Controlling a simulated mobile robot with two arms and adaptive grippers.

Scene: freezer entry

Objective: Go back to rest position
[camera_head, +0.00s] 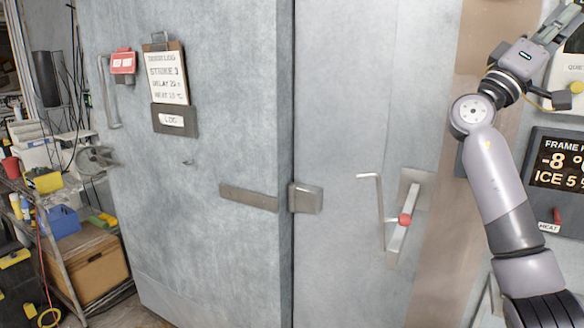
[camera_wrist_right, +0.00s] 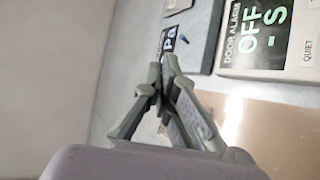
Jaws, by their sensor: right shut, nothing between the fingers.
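My right arm rises along the right side of the head view, and my right gripper (camera_head: 566,22) is at the top right corner, in front of the wall panels. In the right wrist view its fingers (camera_wrist_right: 160,72) come together and are shut, with nothing between them. The gripper is apart from the grey freezer door (camera_head: 240,130) and its latch handle with a red knob (camera_head: 404,220). My left gripper is in neither view.
A display (camera_head: 560,160) reading -8 and a red heat switch (camera_head: 557,216) are right of my arm. A door alarm panel (camera_wrist_right: 270,40) shows in the wrist view. A clipboard (camera_head: 166,75) hangs on the door. A cluttered shelf with a blue bin (camera_head: 62,222) stands left.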

